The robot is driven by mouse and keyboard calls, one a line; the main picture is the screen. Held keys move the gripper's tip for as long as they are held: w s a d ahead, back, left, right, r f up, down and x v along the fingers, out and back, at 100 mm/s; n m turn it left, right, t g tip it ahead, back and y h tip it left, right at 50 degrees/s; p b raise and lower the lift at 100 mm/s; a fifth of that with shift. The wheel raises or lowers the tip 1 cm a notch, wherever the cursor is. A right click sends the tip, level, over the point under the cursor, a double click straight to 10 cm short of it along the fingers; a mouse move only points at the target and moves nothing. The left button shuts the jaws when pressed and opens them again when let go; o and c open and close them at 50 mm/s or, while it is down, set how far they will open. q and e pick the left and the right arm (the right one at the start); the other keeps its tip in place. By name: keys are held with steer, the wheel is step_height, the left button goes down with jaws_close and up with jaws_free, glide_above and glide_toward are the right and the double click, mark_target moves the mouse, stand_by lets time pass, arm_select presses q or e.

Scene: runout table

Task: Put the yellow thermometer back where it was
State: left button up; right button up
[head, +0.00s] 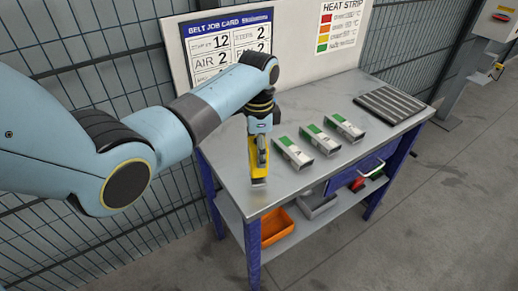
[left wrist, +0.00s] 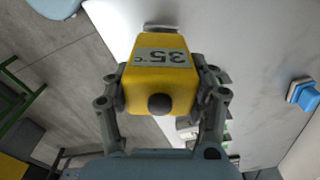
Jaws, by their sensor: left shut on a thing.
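The yellow thermometer (head: 256,163) hangs nose down in my left gripper (head: 261,140), over the left front part of the grey tabletop (head: 310,116). In the left wrist view the fingers clasp both sides of the thermometer (left wrist: 160,85), whose display reads 35 °C upside down, with a dark round knob on its near end. Its lower grey tip is close to the tabletop; I cannot tell whether it touches. The thermometer's former place is not marked in any view. My right gripper is not in view.
Several green-and-white blocks, such as the nearest one (head: 292,152), stand right of the thermometer. A ribbed dark tray (head: 389,104) lies farther right. A job card board (head: 225,45) and a heat strip board (head: 340,28) stand behind. An orange bin (head: 277,226) is on the lower shelf.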

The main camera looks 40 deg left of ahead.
arm_select(q)
steer(key=o, duration=1)
step_height(320, 180, up, 12)
steer(key=shift+r, duration=0.1)
